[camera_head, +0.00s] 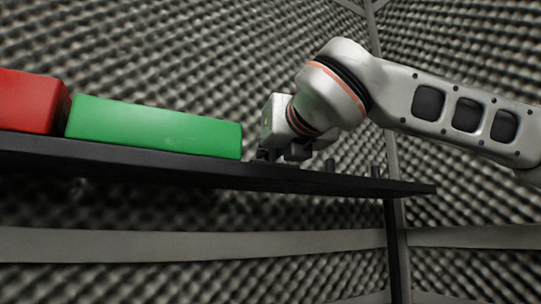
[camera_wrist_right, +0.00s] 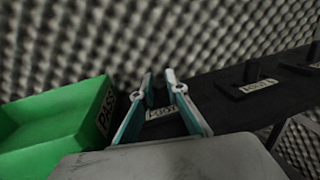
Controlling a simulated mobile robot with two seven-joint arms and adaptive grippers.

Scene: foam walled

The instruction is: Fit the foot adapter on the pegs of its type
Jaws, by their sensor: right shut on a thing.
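My right gripper (camera_head: 275,154) is low over the dark shelf, just right of the green bin. In the right wrist view its two teal-lined fingers (camera_wrist_right: 164,98) are on either side of a pale label (camera_wrist_right: 161,112) on the shelf. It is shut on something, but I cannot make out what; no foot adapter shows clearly. To the right stand dark upright pegs; one peg (camera_wrist_right: 252,72) has a pale label (camera_wrist_right: 253,88) whose lettering is hard to read. Two pegs also show in the head view, a nearer one (camera_head: 330,165) and one (camera_head: 376,172) towards the shelf end. My left gripper is out of view.
The dark shelf (camera_head: 300,179) runs across the view and ends at the right. A green bin (camera_head: 155,127) stands on it, with a label reading PASS (camera_wrist_right: 106,112). A red bin (camera_head: 30,102) stands left of it. Foam walls (camera_head: 180,45) lie behind.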

